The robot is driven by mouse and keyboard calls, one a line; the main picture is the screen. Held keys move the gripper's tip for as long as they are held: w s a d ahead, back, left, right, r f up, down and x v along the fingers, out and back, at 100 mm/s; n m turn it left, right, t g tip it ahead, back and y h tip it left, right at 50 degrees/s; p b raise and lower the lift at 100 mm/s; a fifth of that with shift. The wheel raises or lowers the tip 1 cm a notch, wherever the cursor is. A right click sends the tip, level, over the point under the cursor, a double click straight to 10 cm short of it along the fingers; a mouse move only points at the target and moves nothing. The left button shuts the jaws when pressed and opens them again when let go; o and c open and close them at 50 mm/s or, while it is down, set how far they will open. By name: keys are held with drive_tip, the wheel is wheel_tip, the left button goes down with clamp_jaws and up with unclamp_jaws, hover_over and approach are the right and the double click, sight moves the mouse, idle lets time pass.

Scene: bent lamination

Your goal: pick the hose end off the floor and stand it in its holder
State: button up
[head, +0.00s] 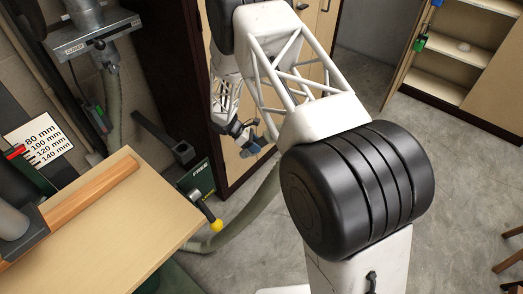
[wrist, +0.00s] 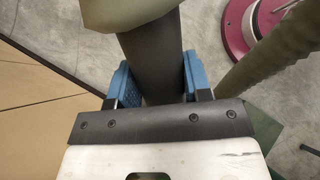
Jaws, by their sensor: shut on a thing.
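My gripper (wrist: 156,82) has its two blue pads on either side of a dark grey tube, the hose end (wrist: 152,58), in the wrist view. A pale green sleeve of hose (wrist: 125,10) joins the tube at the top of that view. In the head view my gripper (head: 256,148) is above the floor, by the light wooden cabinet. The grey-green hose (head: 247,213) curves up from the floor towards it; the hose end cannot be made out there.
A wooden workbench (head: 130,215) fills the lower left, with a yellow-knobbed lever (head: 215,225) at its edge. A red round base (wrist: 240,35) stands on the floor in the wrist view, near another hose length (wrist: 265,62). An open shelf cabinet (head: 455,85) is at right.

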drive_tip(key=w+a+r+n+t+h, duration=0.1)
drive_tip(key=w+a+r+n+t, duration=0.2)
drive_tip(key=a+r+n+t, duration=0.45)
drive_tip(key=w+a+r+n+t, duration=0.2)
drive_tip(key=a+r+n+t, duration=0.25)
drive_tip(key=a+t, duration=0.55)
drive_tip(key=a+f+n+t+y, duration=0.2)
drive_tip(key=a+n+t+y, duration=0.2)
drive_tip(key=a, duration=1.2)
drive_tip(key=y, duration=0.3)
drive_tip(key=shift+w+n, duration=0.15)
drive_tip(key=shift+n, duration=0.25)
drive_tip(key=shift+a+f+t, duration=0.1)
drive_tip(key=shift+t, duration=0.15)
drive_tip(key=shift+f, duration=2.4)
drive_tip(key=shift+f, duration=0.25)
drive_tip(key=shift+f, duration=1.1)
drive_tip(key=shift+f, duration=0.9)
